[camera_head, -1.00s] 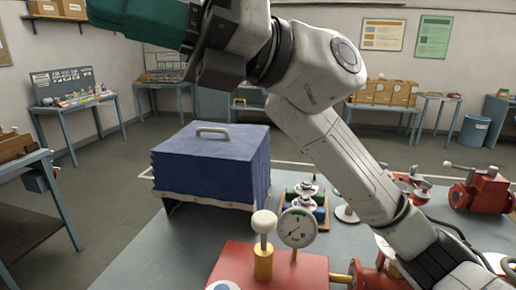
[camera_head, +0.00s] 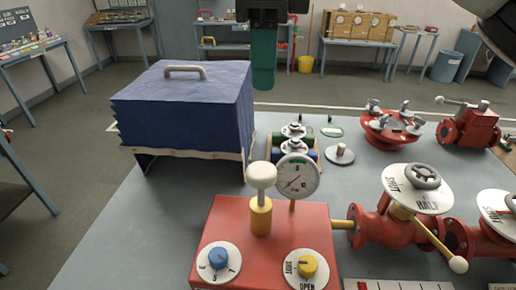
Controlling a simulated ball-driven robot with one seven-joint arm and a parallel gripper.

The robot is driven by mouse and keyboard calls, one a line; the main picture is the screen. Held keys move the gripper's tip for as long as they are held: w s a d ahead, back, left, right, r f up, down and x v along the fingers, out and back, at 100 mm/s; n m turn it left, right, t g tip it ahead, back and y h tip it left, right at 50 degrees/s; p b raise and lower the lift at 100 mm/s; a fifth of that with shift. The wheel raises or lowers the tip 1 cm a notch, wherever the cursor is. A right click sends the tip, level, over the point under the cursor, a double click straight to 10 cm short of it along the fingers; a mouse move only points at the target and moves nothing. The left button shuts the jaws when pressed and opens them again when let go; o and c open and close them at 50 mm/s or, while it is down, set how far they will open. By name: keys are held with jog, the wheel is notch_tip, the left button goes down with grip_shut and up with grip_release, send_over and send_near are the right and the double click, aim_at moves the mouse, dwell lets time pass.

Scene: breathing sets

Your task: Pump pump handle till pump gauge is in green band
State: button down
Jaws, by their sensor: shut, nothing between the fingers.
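The pump handle, a cream knob (camera_head: 260,175) on a short stem, stands upright above a yellow collar (camera_head: 260,217) on the red pump box (camera_head: 303,228). The pump gauge (camera_head: 297,177), a round white dial on a post, is just right of the knob. Its green band is at the top of the dial. The thin needle seems to lie toward the lower left, outside the band, but it is small.
A blue covered box (camera_head: 187,108) with a top handle stands at left. The pump box has blue (camera_head: 218,258) and yellow (camera_head: 307,265) knobs. Blue and green cylinders (camera_head: 295,147) lie behind the gauge.

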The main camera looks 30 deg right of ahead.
aim_at(263, 170)
jog(key=shift+d, duration=0.1)
notch_tip(263, 170, down, 14)
jog(key=p, duration=0.3)
dwell(0.6)
notch_tip(263, 170, down, 5)
jog(key=b, duration=0.4)
jog(key=shift+r, duration=0.1)
dwell(0.3)
notch_tip(263, 170, up, 14)
jog(key=shift+r, duration=0.25)
dwell(0.3)
